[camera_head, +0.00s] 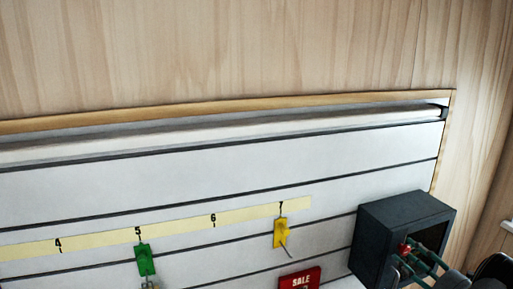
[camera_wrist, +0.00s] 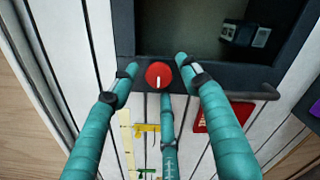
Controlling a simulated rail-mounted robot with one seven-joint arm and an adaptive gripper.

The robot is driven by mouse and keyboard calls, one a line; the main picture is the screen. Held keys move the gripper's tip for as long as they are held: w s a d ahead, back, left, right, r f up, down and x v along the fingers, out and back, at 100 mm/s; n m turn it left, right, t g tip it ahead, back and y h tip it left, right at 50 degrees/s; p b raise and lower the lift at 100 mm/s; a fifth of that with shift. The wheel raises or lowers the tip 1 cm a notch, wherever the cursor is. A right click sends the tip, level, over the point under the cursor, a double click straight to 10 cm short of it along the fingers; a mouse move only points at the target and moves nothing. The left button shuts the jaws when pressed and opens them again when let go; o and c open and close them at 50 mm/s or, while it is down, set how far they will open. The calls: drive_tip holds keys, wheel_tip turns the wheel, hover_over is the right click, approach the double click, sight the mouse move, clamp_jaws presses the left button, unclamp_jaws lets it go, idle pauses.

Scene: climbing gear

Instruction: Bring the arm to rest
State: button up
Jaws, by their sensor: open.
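My gripper (camera_wrist: 157,70) has teal fingers, spread open with nothing held. In the wrist view its fingertips stand around a red knob (camera_wrist: 158,75) with a white mark, on the edge of a dark box (camera_wrist: 124,35). I cannot tell whether any fingertip touches the knob or the box. In the head view my gripper (camera_head: 412,262) is at the front of the dark box (camera_head: 385,220) at lower right, and the knob (camera_head: 405,248) shows partly between the fingers.
A white slatted wall (camera_head: 220,185) carries a yellow numbered strip (camera_head: 180,229). A green piece (camera_head: 145,260) hangs under 5, a yellow piece (camera_head: 281,233) under 7. A red SALE sign (camera_head: 300,279) is left of the box. A small device (camera_wrist: 245,35) sits inside the box.

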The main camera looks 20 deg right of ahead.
drive_tip(key=n+b, duration=0.1)
drive_tip(key=n, duration=0.3)
drive_tip(key=shift+s, duration=0.1)
drive_tip(key=n, duration=0.4)
